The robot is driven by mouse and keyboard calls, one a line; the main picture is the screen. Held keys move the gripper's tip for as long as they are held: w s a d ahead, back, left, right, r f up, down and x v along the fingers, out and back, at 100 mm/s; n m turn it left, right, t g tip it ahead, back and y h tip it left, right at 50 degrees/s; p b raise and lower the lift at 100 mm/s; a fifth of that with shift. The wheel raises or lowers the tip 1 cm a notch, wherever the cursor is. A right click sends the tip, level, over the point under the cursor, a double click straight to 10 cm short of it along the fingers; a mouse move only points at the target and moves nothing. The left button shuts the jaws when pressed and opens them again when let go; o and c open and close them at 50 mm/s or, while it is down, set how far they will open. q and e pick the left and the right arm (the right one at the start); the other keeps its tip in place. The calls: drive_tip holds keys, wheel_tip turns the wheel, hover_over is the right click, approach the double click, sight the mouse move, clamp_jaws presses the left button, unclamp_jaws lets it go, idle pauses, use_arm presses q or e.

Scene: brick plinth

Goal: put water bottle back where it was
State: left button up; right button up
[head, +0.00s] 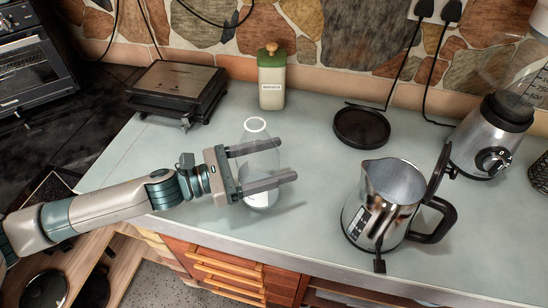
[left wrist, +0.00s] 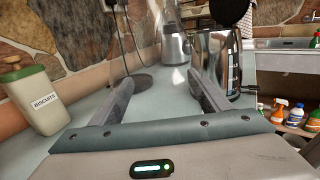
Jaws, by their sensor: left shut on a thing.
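The water bottle (head: 257,164) is clear and see-through, with a white ring at its top. It stands upright over the counter in the head view, between the fingers of my left gripper (head: 287,159). The gripper is shut on it from the left side. I cannot tell whether its base touches the counter. In the left wrist view the two fingers of my left gripper (left wrist: 160,83) reach forward, and the clear bottle between them is hard to make out. My right gripper is not in view.
An open-lidded steel kettle (head: 385,203) stands to the right, with a round black base (head: 361,127) behind it. A biscuit jar (head: 272,80) and a dark grill (head: 178,90) stand at the back. A blender (head: 490,140) is far right. The counter's front middle is clear.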

sight(243, 170)
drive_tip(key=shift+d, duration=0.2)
use_arm(q)
drive_tip(key=shift+f, duration=0.15)
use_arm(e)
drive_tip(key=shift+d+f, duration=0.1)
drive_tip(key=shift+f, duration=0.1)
use_arm(q)
drive_tip(key=o, duration=1.7)
drive_tip(key=shift+c, duration=0.2)
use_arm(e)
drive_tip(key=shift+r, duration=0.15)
use_arm(q)
drive_tip(key=shift+r, duration=0.25)
drive_tip(key=b+v, duration=0.1)
drive_tip(key=v, duration=0.2)
drive_tip(key=b+v, duration=0.1)
drive_tip(key=v, duration=0.3)
drive_tip(key=shift+f+b, duration=0.2)
drive_tip(key=shift+b, duration=0.2)
drive_tip(key=shift+b+v, duration=0.85)
drive_tip(key=shift+v, duration=1.7)
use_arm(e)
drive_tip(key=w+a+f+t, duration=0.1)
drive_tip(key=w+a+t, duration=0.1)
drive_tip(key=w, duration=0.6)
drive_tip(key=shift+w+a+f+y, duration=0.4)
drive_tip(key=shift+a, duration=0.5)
